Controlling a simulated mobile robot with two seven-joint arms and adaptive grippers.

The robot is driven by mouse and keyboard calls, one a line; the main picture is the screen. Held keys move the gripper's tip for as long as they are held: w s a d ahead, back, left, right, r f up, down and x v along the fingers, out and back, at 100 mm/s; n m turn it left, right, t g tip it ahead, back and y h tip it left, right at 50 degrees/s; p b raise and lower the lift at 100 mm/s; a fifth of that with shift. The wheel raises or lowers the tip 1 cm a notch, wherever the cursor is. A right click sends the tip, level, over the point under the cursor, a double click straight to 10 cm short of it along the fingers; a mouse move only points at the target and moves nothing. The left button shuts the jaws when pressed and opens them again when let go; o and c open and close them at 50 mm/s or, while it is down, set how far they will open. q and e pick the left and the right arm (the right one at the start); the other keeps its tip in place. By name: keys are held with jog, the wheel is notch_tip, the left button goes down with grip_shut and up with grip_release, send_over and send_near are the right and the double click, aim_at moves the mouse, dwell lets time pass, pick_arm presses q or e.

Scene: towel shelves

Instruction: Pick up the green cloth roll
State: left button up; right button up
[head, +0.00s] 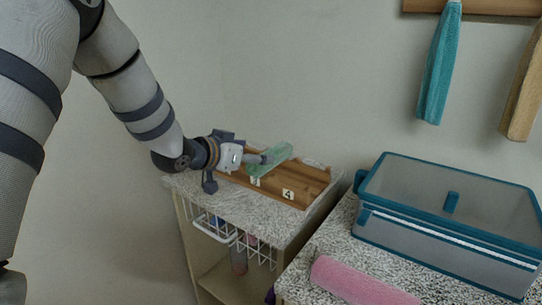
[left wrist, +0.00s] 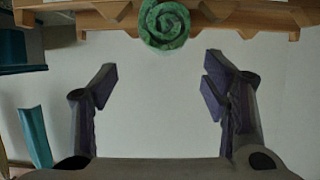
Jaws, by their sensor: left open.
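The green cloth roll (head: 274,159) lies on the wooden rack (head: 315,188) on top of the speckled shelf unit. Its spiral end faces my left wrist camera at the top middle of that view (left wrist: 164,24). My left gripper (head: 262,160) reaches in from the left and is at the near end of the roll in the head view. In the left wrist view its two fingers (left wrist: 159,80) are spread apart, with nothing between them. The roll's end shows beyond the fingertips, roughly centred between them. My right gripper is not in view.
A number 4 label (head: 288,195) is on the rack. A white wire basket (head: 234,235) hangs below the top. A teal-edged clear bin (head: 440,235) and a pink roll (head: 360,284) are on the counter at right. A teal towel (head: 439,70) hangs on the wall.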

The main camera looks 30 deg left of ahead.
pick_arm(q)
jog(key=x, duration=0.2)
jog(key=f+b+x, duration=0.1)
jog(key=x, duration=0.4)
jog(key=shift+a+f+b, duration=0.25)
jog(key=shift+a+b, duration=0.05)
jog(key=shift+b, duration=0.05)
jog(key=shift+w, duration=0.25)
jog(key=shift+r, duration=0.3)
jog(key=c, duration=1.3)
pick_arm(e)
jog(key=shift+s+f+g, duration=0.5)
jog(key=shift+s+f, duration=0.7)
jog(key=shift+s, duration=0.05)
